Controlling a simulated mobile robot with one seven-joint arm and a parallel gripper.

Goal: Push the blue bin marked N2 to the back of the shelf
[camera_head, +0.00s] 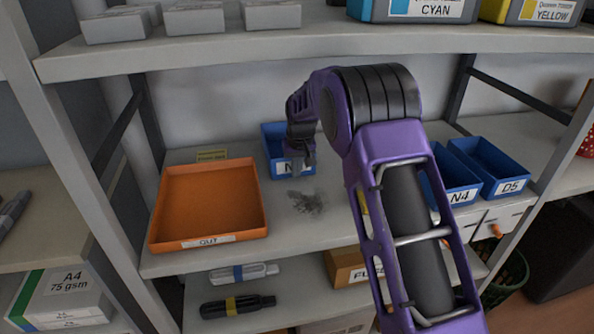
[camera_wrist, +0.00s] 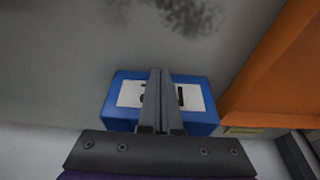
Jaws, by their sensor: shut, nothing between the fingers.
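The blue bin (camera_head: 273,148) stands on the middle shelf, close to the back wall, just right of the orange tray. Its white front label shows an N; the rest is covered by my gripper (camera_head: 299,170). In the wrist view, the bin (camera_wrist: 203,118) is in the middle with its label partly hidden behind my gripper's fingers (camera_wrist: 160,73). The fingers are shut together and hold nothing. They are at the bin's front; I cannot tell whether they touch it.
The orange OUT tray (camera_head: 210,205) lies close on the left. Blue bins N4 (camera_head: 460,196) and D5 (camera_head: 510,187) stand to the right, partly behind my arm. A dark smudge (camera_head: 307,204) marks bare shelf in front. The upper shelf (camera_head: 250,48) hangs overhead.

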